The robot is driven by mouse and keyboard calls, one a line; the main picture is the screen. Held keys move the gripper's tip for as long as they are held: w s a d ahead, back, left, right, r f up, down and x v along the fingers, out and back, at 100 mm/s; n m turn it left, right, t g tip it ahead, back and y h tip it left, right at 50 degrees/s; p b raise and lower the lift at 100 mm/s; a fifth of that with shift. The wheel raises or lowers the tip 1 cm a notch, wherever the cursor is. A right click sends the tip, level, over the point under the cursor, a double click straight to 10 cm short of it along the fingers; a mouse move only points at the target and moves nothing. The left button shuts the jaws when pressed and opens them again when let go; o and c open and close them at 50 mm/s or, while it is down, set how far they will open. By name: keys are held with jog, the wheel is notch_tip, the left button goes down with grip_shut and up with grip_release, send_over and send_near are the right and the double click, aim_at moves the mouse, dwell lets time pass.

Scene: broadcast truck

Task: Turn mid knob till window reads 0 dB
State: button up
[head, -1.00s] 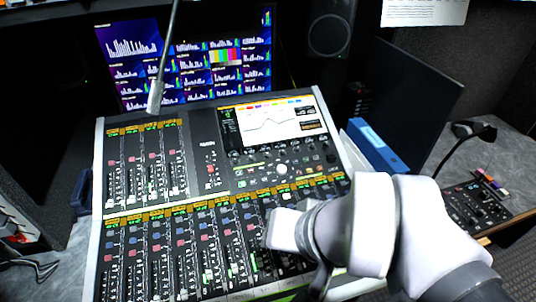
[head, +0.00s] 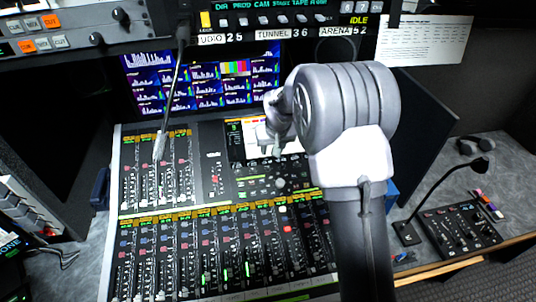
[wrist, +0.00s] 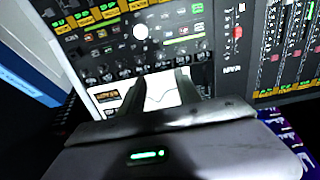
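The mixing console (head: 205,197) has a screen (head: 236,143) at its upper right, partly hidden by my arm in the head view. In the wrist view the screen (wrist: 163,90) shows a curve and lies between my fingers, with a row of small dark knobs (wrist: 124,71) along its edge. I cannot tell which knob is the mid one. A small dark readout window (wrist: 107,97) shows on the screen, its text too small to read. My gripper (head: 275,140) is over the screen; in the wrist view its fingers (wrist: 163,77) are apart with nothing between them.
A thin gooseneck stalk (head: 169,90) hangs over the console's left part. Monitors (head: 165,85) stand behind, and an equipment panel (head: 280,20) overhangs the back.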

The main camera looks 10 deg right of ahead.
aim_at(268, 167)
jog(key=b+x, duration=0.2)
jog(key=x, duration=1.4)
jog(key=shift+s+a, duration=0.1)
jog(key=shift+s, duration=0.1)
grip_shut()
